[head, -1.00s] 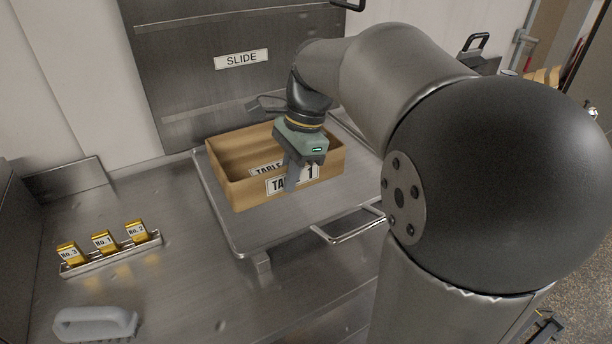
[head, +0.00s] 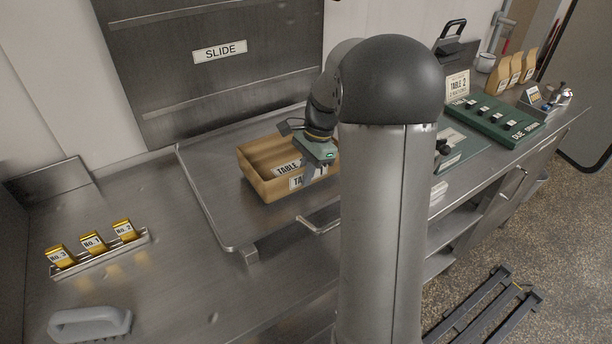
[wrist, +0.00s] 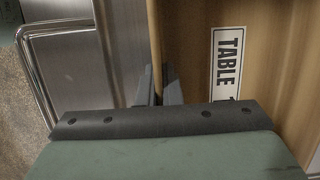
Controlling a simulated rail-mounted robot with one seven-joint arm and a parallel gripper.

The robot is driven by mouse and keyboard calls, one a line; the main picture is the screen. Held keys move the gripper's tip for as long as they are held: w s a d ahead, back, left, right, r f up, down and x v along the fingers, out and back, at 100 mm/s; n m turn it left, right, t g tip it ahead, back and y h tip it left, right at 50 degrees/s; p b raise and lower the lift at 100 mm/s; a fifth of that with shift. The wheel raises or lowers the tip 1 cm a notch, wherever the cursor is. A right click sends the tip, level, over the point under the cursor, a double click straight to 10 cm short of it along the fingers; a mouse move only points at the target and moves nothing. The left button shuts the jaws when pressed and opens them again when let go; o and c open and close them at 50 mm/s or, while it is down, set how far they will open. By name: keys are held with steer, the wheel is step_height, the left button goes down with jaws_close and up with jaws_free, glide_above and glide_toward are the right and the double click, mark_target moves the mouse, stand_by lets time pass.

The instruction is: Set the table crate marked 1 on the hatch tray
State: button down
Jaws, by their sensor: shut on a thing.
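The tan crate (head: 273,187) carries labels reading TABLE, and its right part is hidden behind my arm. It appears upright over the right part of the hatch tray (head: 208,197). I cannot tell whether its base touches the tray. My gripper (head: 309,176) is shut on the crate's near wall at the labelled side. In the wrist view, my gripper (wrist: 160,88) has its fingers at the edge of the crate wall (wrist: 188,50), beside the TABLE label, whose number is mostly hidden. The tray's left part is bare.
A SLIDE hatch panel (head: 215,85) stands behind the tray. A rack of yellow numbered tags (head: 93,243) and a grey brush (head: 90,323) lie on the counter at left. A green board (head: 492,118), a TABLE 2 card (head: 458,86) and paper bags (head: 515,70) stand at right.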

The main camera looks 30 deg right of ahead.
steer(key=shift+f, duration=0.55)
steer(key=shift+f, duration=0.15)
steer(key=c, duration=1.6)
jaws_free()
